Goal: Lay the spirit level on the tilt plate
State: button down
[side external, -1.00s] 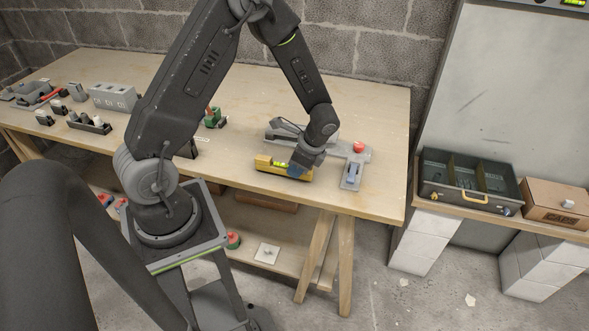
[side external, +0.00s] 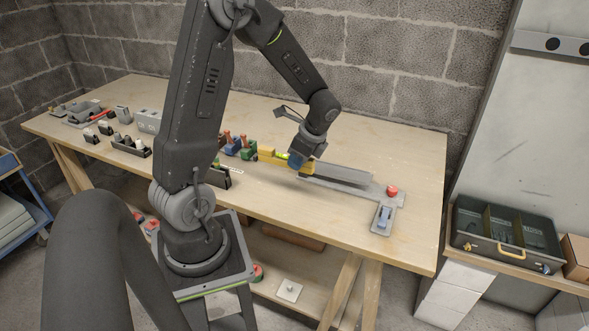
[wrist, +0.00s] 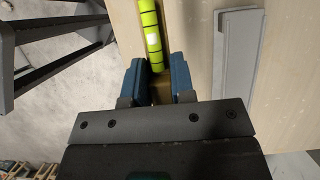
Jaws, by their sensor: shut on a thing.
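The spirit level (side external: 272,155) is a yellow bar with a bright yellow-green vial. My gripper (side external: 298,166) is shut on one end of it, with blue fingers on both sides in the wrist view (wrist: 159,82). The vial of the level (wrist: 151,32) runs forward from between the fingers there. The tilt plate (side external: 347,174) is a long grey plate just right of my gripper. It also lies to the right of the level in the wrist view (wrist: 236,65), apart from it. The level's height above the bench is hard to tell.
A red knob (side external: 391,190) and a grey block with a blue part (side external: 381,217) sit at the plate's right end. Coloured tools (side external: 235,147) stand close left of the level. The bench (side external: 310,220) is clear in front of the plate.

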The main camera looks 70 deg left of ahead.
send_over(342, 173)
jog(key=shift+w+d+f, duration=0.1)
jog(key=shift+w+f, duration=0.05)
jog(key=shift+f, duration=0.75)
jog(key=shift+w+d+f, duration=0.15)
jog(key=shift+w+f, duration=0.05)
jog(key=shift+f, duration=0.65)
jog(key=shift+w+d+f, duration=0.1)
jog(key=shift+w+f, duration=0.05)
jog(key=shift+f, duration=0.75)
jog(key=shift+f, duration=0.8)
jog(key=c, duration=0.9)
grip_release()
jog(key=shift+r, duration=0.1)
